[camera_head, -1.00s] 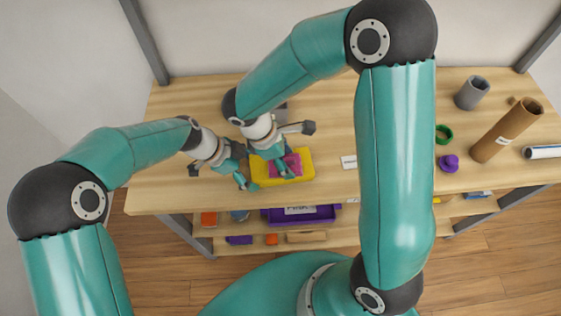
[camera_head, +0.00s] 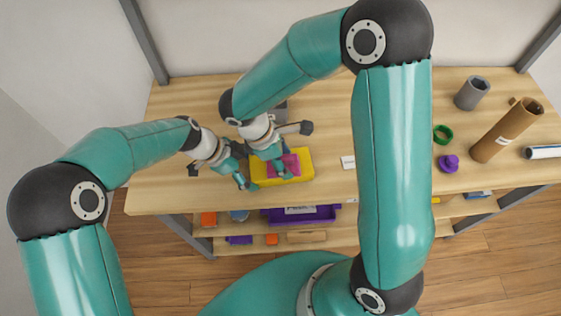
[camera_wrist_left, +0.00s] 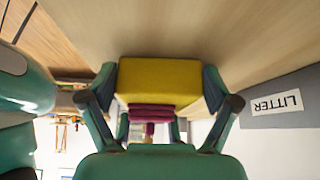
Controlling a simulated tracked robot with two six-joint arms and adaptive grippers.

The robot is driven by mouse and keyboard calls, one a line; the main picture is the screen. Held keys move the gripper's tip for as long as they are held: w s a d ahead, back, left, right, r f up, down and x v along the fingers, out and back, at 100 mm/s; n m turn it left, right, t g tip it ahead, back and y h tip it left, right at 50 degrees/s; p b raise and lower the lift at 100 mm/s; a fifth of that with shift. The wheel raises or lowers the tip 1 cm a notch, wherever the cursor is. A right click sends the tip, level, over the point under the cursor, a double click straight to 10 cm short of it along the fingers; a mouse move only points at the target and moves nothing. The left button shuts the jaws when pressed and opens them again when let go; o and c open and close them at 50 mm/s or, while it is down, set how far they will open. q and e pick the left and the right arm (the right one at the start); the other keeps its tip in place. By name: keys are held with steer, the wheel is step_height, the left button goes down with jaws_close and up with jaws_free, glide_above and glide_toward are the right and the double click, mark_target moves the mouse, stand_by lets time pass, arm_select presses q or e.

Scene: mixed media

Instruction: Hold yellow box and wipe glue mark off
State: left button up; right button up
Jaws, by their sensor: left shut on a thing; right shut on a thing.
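The yellow box (camera_head: 301,170) lies near the front edge of the wooden table, left of the middle. My left gripper (camera_head: 247,183) is at its left end. In the left wrist view the yellow box (camera_wrist_left: 160,82) sits between the two fingers, which are shut on it. A magenta cloth (camera_head: 291,163) lies against the box's top; it also shows in the left wrist view (camera_wrist_left: 151,112). My right gripper (camera_head: 281,174) is shut on this cloth and holds it over the box top. No glue mark can be seen; the cloth and gripper cover part of the top.
A grey bin labelled LITTER (camera_wrist_left: 272,106) shows in the left wrist view. A white card (camera_head: 348,162) lies right of the box. A grey cup (camera_head: 471,93), cardboard tube (camera_head: 506,130), green ring (camera_head: 442,134) and purple piece (camera_head: 448,163) stand further right. A purple tray (camera_head: 320,215) is below.

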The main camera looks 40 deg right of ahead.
steer(key=shift+w+a, duration=0.25)
steer(key=shift+a, duration=0.25)
steer(key=shift+w+a, duration=0.25)
steer(key=shift+a, duration=0.25)
steer(key=shift+w+a, duration=0.1)
steer(key=shift+a, duration=0.15)
arm_select(q)
steer(key=shift+s+d, duration=0.1)
steer(key=shift+d, duration=0.05)
arm_select(e)
steer(key=shift+a, duration=0.1)
steer(key=shift+s+d, duration=0.35)
steer(key=shift+d, duration=0.35)
steer(key=shift+s+d, duration=0.3)
steer(key=shift+d, duration=0.35)
steer(key=shift+s+d, duration=0.35)
steer(key=shift+d, duration=0.35)
steer(key=shift+w+a, duration=0.1)
steer(key=shift+a, duration=0.05)
steer(key=shift+w+a, duration=0.4)
steer(key=shift+a, duration=0.35)
steer(key=shift+w+a, duration=0.35)
steer(key=shift+a, duration=0.4)
steer(key=shift+w+a, duration=0.15)
steer(key=shift+a, duration=0.15)
steer(key=shift+a, duration=0.1)
